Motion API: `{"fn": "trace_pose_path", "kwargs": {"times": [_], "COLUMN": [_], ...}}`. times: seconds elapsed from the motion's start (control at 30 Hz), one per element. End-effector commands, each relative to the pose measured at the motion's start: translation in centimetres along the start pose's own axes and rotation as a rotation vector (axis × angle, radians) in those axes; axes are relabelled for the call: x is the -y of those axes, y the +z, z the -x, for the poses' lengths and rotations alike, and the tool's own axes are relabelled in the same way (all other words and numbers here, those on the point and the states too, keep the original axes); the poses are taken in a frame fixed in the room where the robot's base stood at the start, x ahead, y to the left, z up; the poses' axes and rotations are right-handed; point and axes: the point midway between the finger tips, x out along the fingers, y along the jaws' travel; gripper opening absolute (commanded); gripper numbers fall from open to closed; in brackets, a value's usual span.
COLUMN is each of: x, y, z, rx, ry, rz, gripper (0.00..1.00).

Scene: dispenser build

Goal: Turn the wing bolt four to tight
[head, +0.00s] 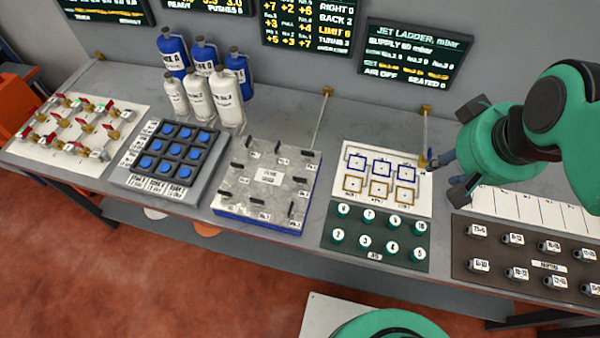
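A grey metal plate (262,196) with a blue lower edge lies on the bench, left of centre in the head view. Several black wing bolts stand around its border, with a white label in its middle. Small number tags sit by the bolts, but they are too small to tell surely which bolt is four. My gripper (462,150) is at the right, above the bench and well apart from the plate. Its two dark fingers are spread wide. A small blue-grey piece with a brass end (441,158) shows between or behind them; I cannot tell whether they touch.
Blue and white bottles (201,84) stand behind a blue-button keypad (168,150). Red-handled valves (78,130) are far left. A green jet board (376,238) and a dark fitting tray (520,259) lie right of the plate. Thin posts rise behind.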

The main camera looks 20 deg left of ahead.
Motion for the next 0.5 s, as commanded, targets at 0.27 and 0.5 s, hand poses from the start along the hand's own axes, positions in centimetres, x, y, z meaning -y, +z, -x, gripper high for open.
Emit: {"fn": "trace_pose_path", "kwargs": {"times": [0.27,0.5], "x": [4.7,10.1], "y": [-5.6,-9.1], "z": [-3.9,-8.3], "rx": [0.09,0.156], "ry": [-0.07,-0.133], "rz": [0.304,0.571], "gripper": [0.32,0.32]}}
